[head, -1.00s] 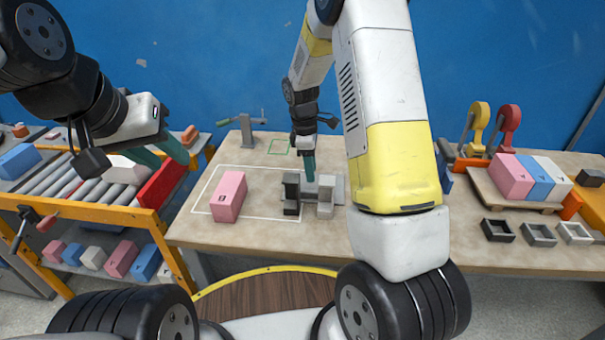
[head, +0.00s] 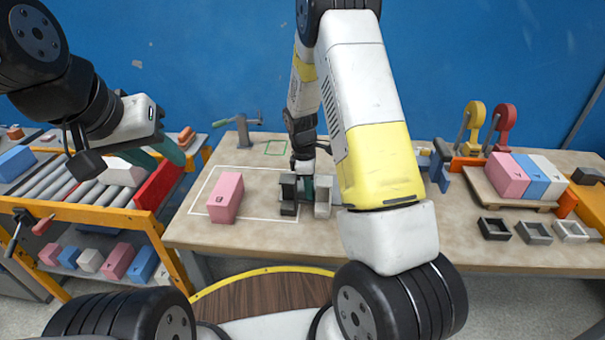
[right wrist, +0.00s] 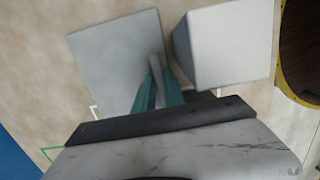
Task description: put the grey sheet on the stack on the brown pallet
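My right gripper (head: 306,184) points down between a dark block (head: 288,190) and a light grey block (head: 323,196) on the bench. In the right wrist view its two green fingers (right wrist: 160,88) stand either side of a thin grey upright edge (right wrist: 156,66), seemingly the grey sheet. I cannot tell whether they press on it. A tan-brown pallet (head: 484,187) at the right of the bench bears pink, blue and white pieces (head: 528,176) side by side. My left gripper (head: 160,152) is open and empty above the roller rack at the left.
A pink block (head: 226,197) lies inside a white outline on the bench. Small open trays (head: 534,232) line the front right. Yellow and red clamps (head: 475,118) stand behind the pallet. The roller rack (head: 75,180) holds blocks. My right arm hides part of the bench middle.

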